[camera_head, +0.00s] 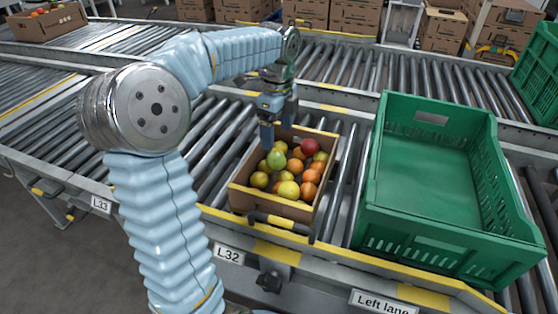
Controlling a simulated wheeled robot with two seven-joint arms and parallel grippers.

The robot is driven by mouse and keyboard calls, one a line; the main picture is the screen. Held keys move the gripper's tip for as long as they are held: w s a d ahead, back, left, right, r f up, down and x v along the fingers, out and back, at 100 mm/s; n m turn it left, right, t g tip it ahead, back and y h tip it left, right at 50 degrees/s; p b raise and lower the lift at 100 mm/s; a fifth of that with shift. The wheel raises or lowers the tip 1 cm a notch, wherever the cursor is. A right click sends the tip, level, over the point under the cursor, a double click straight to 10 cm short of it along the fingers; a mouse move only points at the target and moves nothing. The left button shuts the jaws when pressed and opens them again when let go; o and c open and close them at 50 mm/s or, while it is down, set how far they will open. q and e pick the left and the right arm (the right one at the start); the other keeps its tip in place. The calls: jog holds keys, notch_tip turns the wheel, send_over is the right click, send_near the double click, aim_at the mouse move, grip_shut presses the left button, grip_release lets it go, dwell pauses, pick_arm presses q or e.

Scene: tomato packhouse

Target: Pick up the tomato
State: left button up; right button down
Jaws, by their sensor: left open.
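A red tomato (310,147) lies among other fruit in the back right part of a cardboard box (240,196) on the roller conveyor. It looks like the only deep red, round fruit in the box. My left gripper (268,141) is above the box's back left side, pointing down. It is open, and it is left of the tomato and apart from it. Its fingers partly hide the back left rim of the box. My right gripper is not in view.
Green, yellow and orange fruit fills the box around the tomato. An empty green crate (480,249) stands on the rollers to the right. Another fruit box (45,24) sits far left.

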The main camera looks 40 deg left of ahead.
aim_at(276, 155)
pick_arm(q)
notch_tip(276, 155, down, 3)
jog(key=shift+f, duration=0.15)
jog(key=f, duration=0.3)
jog(key=s+f+b, duration=0.1)
jog(key=f, duration=0.1)
jog(key=shift+d, duration=0.15)
jog(key=shift+c, duration=0.5)
jog(key=shift+w, duration=0.1)
jog(key=c, duration=0.7)
